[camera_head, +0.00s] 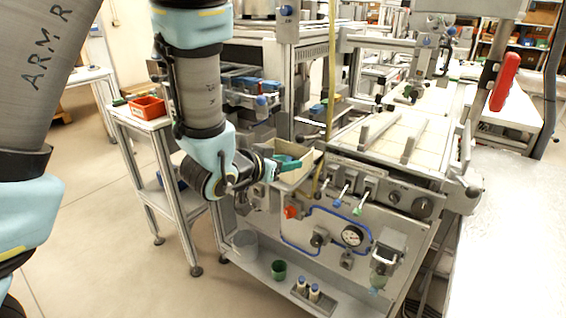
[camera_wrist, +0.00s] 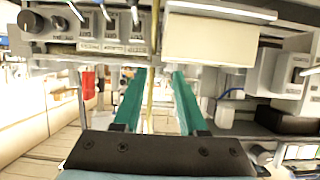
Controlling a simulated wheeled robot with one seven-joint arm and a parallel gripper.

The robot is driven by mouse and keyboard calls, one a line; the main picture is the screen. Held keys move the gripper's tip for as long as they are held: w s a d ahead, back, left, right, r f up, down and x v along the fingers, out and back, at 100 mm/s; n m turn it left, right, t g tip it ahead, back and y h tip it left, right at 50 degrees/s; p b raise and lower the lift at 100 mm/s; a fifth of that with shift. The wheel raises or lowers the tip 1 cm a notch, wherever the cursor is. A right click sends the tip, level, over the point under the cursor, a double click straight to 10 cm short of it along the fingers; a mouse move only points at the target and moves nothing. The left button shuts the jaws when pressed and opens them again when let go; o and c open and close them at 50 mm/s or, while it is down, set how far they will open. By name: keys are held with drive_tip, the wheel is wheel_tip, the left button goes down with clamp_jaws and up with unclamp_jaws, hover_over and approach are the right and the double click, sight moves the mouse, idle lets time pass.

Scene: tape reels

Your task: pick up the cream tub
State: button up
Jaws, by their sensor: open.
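A cream tub (camera_head: 300,177) with an open top sits at the left end of the grey machine's front, above the lower shelf. My gripper (camera_head: 291,162) overlaps the tub's upper part in the head view and hides some of it. In the wrist view the green fingers of my gripper (camera_wrist: 161,71) are apart with nothing between them. The cream tub (camera_wrist: 211,40) shows there beyond the fingertips, up and to the right, not between the fingers. Whether a finger touches the tub cannot be told.
The machine's front has knobs, small levers and a gauge (camera_head: 352,236) right of the tub. A lower shelf holds a grey bucket (camera_head: 245,244), a green cup (camera_head: 278,270) and small bottles. A red-orange bin (camera_head: 147,107) stands on a side stand at left. A yellowish vertical pole (camera_head: 331,70) rises near the tub.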

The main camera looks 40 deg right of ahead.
sight(303, 158)
drive_tip(key=x, duration=0.2)
drive_tip(key=shift+w+d+f+p, duration=0.1)
drive_tip(key=shift+d+f+p, duration=0.05)
drive_tip(key=shift+d+p, duration=0.15)
drive_tip(key=shift+w+d+p, duration=0.2)
drive_tip(key=shift+d+p, duration=0.15)
drive_tip(key=shift+d, duration=0.05)
drive_tip(key=shift+p+x, duration=1)
drive_tip(key=shift+x, duration=1.2)
drive_tip(key=shift+w, duration=0.15)
clamp_jaws()
